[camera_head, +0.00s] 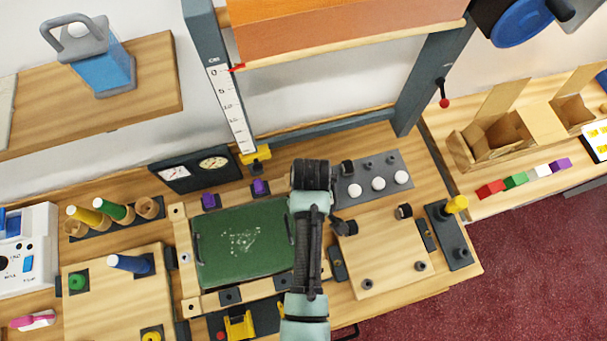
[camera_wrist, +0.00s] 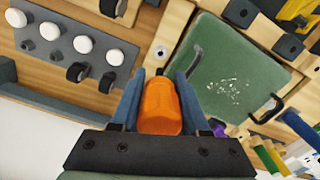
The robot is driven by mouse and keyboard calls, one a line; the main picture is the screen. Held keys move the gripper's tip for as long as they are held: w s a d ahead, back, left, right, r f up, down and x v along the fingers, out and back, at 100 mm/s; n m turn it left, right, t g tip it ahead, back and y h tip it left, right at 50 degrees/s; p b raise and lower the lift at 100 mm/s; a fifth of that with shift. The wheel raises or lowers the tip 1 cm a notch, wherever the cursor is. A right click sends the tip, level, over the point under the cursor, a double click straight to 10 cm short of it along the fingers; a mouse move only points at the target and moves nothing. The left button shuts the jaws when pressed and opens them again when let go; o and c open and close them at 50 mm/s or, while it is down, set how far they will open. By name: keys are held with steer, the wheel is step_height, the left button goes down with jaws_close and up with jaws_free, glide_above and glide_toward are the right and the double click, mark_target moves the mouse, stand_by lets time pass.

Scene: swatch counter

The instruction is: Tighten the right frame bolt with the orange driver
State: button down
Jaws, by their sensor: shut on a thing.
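In the wrist view, my gripper (camera_wrist: 160,76) is shut on the orange driver (camera_wrist: 160,108), with one blue-grey finger on each side of it. The driver's far end is hidden from me. Beyond it, a round pale bolt head (camera_wrist: 161,51) sits on the light wood frame strip (camera_wrist: 176,22) beside the green panel (camera_wrist: 230,75). This looks like the right frame bolt, and the driver appears apart from it. In the head view, my arm covers the right side of the green panel (camera_head: 240,240), and my fingers and the driver are hidden. The left bolt (camera_head: 186,258) shows on the left frame strip.
Right of my arm are a grey plate (camera_head: 350,195) with white knobs and a wooden board (camera_head: 385,270) with black fittings. A yellow peg (camera_head: 456,204) stands at the right. A dark gauge box (camera_head: 195,171) and purple blocks (camera_head: 260,187) lie behind the panel.

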steer(key=shift+s+d+f+b, duration=0.1)
steer(key=shift+s+f+b, duration=0.2)
steer(key=shift+b, duration=0.1)
step_height(320, 180, down, 4)
steer(key=b, duration=0.4)
steer(key=shift+f+b, duration=0.45)
steer(key=shift+f, duration=0.25)
steer(key=shift+f+p, duration=0.35)
steer(key=shift+f, duration=0.55)
stand_by(1.1)
steer(key=shift+r, duration=0.1)
stand_by(0.7)
